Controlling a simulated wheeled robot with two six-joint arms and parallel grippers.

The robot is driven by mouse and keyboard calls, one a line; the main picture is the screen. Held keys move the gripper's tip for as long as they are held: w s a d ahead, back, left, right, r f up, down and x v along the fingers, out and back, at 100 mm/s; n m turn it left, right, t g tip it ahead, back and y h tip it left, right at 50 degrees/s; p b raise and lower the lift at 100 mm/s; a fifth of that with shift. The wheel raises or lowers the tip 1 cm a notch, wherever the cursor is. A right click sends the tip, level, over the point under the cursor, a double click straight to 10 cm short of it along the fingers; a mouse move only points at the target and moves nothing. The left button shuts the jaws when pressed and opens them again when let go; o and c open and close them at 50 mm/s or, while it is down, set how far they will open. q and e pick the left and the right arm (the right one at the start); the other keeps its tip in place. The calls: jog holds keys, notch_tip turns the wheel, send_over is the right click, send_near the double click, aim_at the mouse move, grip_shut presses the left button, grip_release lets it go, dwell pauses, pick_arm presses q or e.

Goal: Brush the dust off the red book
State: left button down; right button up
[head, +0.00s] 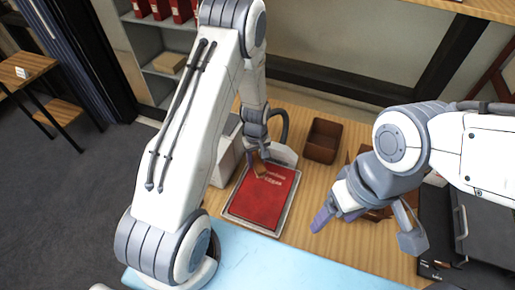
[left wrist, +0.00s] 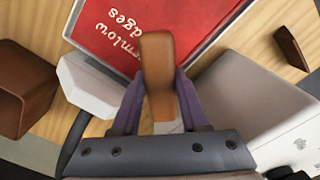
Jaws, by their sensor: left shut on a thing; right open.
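The red book (head: 262,198) lies flat in a shallow grey tray (head: 228,215) on the wooden table, pale lettering on its cover. It also shows in the left wrist view (left wrist: 110,28). My left gripper (head: 262,152) is shut on a brush with a brown handle (left wrist: 157,65) over the book's far edge. The brush's bristles are mostly hidden, and I cannot tell if they touch the cover. No dust can be made out on the cover. My right gripper (head: 367,228) is open and empty, right of the book.
A brown open box (head: 322,140) stands behind the book to the right; more brown items are partly hidden behind my right arm. A white box-like unit (head: 226,168) stands left of the book. A black case (head: 488,232) is at the right. A light blue surface (head: 265,262) lies in front.

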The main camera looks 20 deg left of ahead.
pick_arm(q)
jog(key=shift+s+r+p, duration=0.1)
jog(key=shift+r+p, duration=1.2)
jog(key=shift+r, duration=0.9)
